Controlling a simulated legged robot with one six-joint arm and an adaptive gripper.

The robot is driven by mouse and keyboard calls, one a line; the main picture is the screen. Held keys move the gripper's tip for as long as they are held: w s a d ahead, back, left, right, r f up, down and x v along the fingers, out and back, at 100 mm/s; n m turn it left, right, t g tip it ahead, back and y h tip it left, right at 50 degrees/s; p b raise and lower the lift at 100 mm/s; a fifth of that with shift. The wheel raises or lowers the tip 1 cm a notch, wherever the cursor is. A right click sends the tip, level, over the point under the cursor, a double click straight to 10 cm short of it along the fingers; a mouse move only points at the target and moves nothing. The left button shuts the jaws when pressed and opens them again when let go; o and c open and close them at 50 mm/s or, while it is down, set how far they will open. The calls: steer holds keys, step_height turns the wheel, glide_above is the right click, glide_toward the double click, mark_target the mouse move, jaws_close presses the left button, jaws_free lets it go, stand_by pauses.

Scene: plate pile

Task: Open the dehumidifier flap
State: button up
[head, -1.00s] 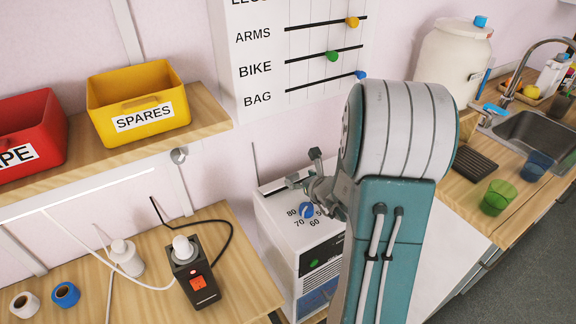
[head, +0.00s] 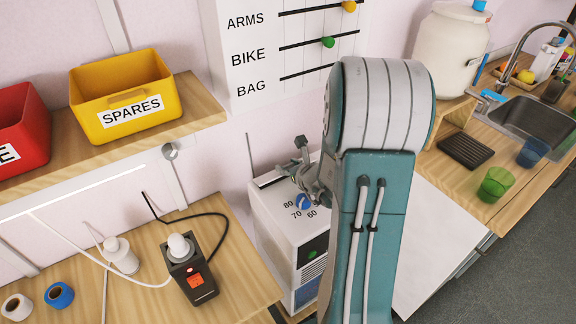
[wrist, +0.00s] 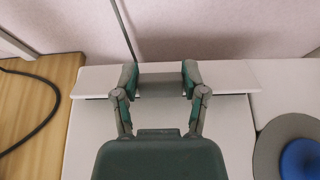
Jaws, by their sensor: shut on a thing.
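The dehumidifier is a white box (head: 283,225) with a blue dial (head: 303,202) and printed numbers on top. Its flap looks like the white strip (wrist: 222,76) along the back of the top, near the wall. My gripper (wrist: 160,82) has one finger on each side of a grey piece at the middle of this strip and is shut on it. In the head view my gripper (head: 301,158) is above the back of the top, and my arm hides the box's right part. The dial also shows at the right of the wrist view (wrist: 302,160).
A black power strip (head: 190,270) with a cable stands on the wooden bench to the left. A shelf above holds a yellow SPARES bin (head: 125,90) and a red bin (head: 18,125). To the right are a green cup (head: 495,184), a blue cup (head: 532,152) and a sink (head: 540,115).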

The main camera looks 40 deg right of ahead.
steer(key=shift+w, duration=0.1)
steer(key=shift+w+r+g, duration=0.3)
steer(key=shift+g, duration=0.7)
steer(key=shift+w+r+g, duration=0.1)
steer(key=shift+w+g, duration=0.25)
steer(key=shift+g, duration=0.65)
steer(key=shift+w+a+g, duration=0.1)
steer(key=shift+w+g, duration=0.1)
steer(key=shift+g, duration=0.2)
steer(key=shift+w+r+g, duration=0.15)
steer(key=shift+g, duration=0.15)
steer(key=o, duration=1.2)
steer(key=shift+c, duration=0.2)
steer(key=shift+r, duration=0.1)
